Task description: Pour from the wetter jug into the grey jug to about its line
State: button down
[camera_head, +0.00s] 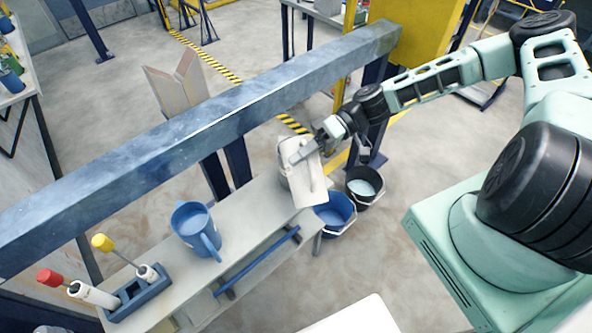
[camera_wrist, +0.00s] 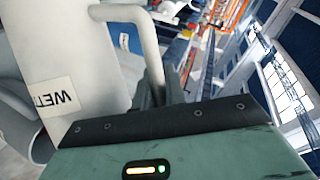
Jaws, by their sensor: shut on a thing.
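The wetter jug (camera_head: 308,187) is pale grey-white, and its label in the wrist view begins "WET" and appears inverted. In the wrist view, the jug (camera_wrist: 75,45) fills the upper left, with its handle by my fingers. My gripper (camera_head: 308,150) is shut on this jug, which looks tilted at the right end of the bench. Another pale rounded vessel, likely the grey jug (camera_head: 283,160), shows partly behind it. A grey curved rim or handle also shows at lower left in the wrist view (camera_wrist: 18,130). The grey jug's line, its level and any stream are hidden.
A blue jug (camera_head: 190,243) with pale blue contents stands mid-bench (camera_head: 245,232). A blue holder (camera_head: 140,291) with red- and yellow-topped tools is at the left. A blue bucket (camera_head: 348,228) and a black bucket (camera_head: 372,201) stand beyond the right end. A blue beam (camera_head: 200,130) runs behind.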

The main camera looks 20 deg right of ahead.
jog(key=shift+w+r, duration=0.1)
jog(key=shift+r, duration=0.05)
dwell(0.5)
jog(key=shift+w+r+m, duration=0.3)
dwell(1.2)
jog(key=shift+w+d+r+m+p, duration=0.1)
jog(key=shift+w+r+m+p, duration=0.2)
jog(key=shift+w+r, duration=0.05)
jog(key=shift+s+f, duration=0.1)
dwell(1.1)
jog(key=shift+s+a+f+n+t+b, duration=0.2)
jog(key=shift+s+f+n+t+b, duration=0.2)
jog(key=shift+s+f+n+b, duration=0.8)
jog(key=shift+s+f, duration=0.1)
jog(key=shift+f, duration=0.1)
